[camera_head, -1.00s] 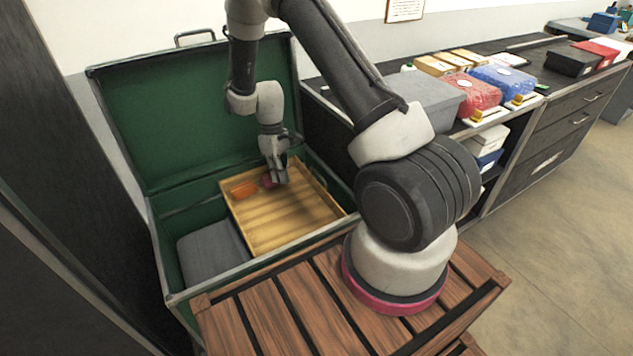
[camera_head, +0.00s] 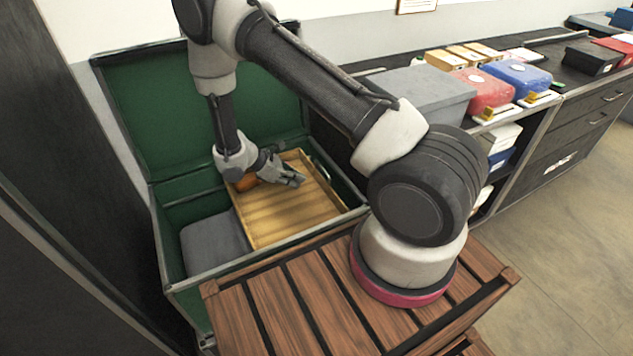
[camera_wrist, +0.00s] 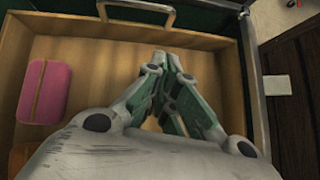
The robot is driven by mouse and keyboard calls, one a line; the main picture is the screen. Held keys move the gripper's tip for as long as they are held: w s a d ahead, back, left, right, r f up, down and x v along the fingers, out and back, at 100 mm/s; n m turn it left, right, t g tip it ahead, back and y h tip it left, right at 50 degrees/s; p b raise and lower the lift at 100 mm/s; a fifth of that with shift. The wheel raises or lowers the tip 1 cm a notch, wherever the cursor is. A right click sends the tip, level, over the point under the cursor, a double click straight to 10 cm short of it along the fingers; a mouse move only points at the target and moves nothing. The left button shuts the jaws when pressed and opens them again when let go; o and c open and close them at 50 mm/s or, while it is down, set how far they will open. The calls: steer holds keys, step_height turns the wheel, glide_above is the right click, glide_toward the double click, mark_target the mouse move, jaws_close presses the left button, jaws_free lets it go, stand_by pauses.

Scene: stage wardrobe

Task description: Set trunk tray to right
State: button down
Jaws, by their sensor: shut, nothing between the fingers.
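The trunk tray (camera_head: 283,222) is a shallow wooden tray inside the open green trunk (camera_head: 190,284). It sits at the right of the trunk, with a grey surface (camera_head: 213,243) to its left. An orange item (camera_head: 246,183) lies at the tray's back left, partly hidden by my arm. In the wrist view the tray (camera_wrist: 105,52) also holds a pink case (camera_wrist: 47,92) at its left, and a handle (camera_wrist: 136,13) shows at its wall. My gripper (camera_head: 297,180) is over the tray, fingers together and empty; in the wrist view its tips (camera_wrist: 172,58) meet over the tray floor.
A slatted wooden crate (camera_head: 300,315) stands in front of the trunk, under my arm base. A dark counter to the right carries a grey box (camera_head: 425,95), red bag (camera_head: 484,90) and blue bag (camera_head: 517,78). Open floor (camera_head: 560,220) lies at right.

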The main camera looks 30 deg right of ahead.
mark_target(327, 175)
steer(key=x, duration=0.4)
steer(key=d, duration=0.2)
steer(key=shift+s+d+f, duration=0.1)
steer(key=shift+s+d, duration=0.25)
steer(key=shift+d, duration=0.65)
steer(key=shift+d, duration=0.1)
steer(key=shift+d, duration=2.35)
steer(key=shift+s, duration=0.1)
